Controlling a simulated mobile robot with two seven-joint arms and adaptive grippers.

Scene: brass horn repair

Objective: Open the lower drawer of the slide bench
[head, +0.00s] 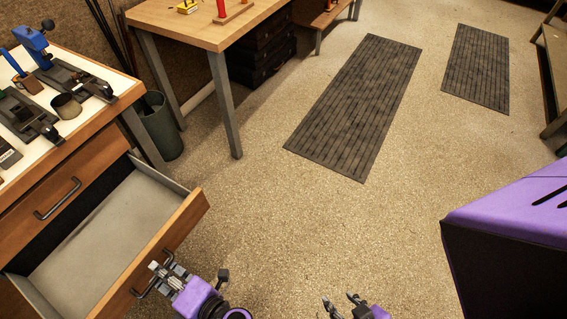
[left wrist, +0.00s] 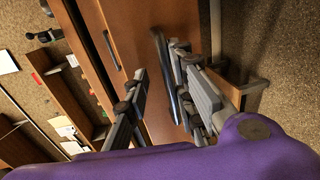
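The slide bench (head: 122,103) stands at the left of the head view. Its lower drawer (head: 84,247) is pulled well out and looks empty inside; the upper drawer (head: 52,202) above it is shut. My left gripper (head: 158,272) is at the lower drawer's front, by its dark bar handle (head: 141,292). In the left wrist view, the handle (left wrist: 164,75) runs between the fingers (left wrist: 155,85), nearer the right-hand ones, with a gap on the left. My right gripper (head: 341,301) is open and empty over the floor, partly cut off by the bottom edge.
A grey bin (head: 160,125) stands beyond the bench, next to a wooden table (head: 205,20). Tools, including a blue vise (head: 33,40), lie on the bench top. Dark floor mats (head: 355,105) lie farther off. The floor around the drawer's front is clear.

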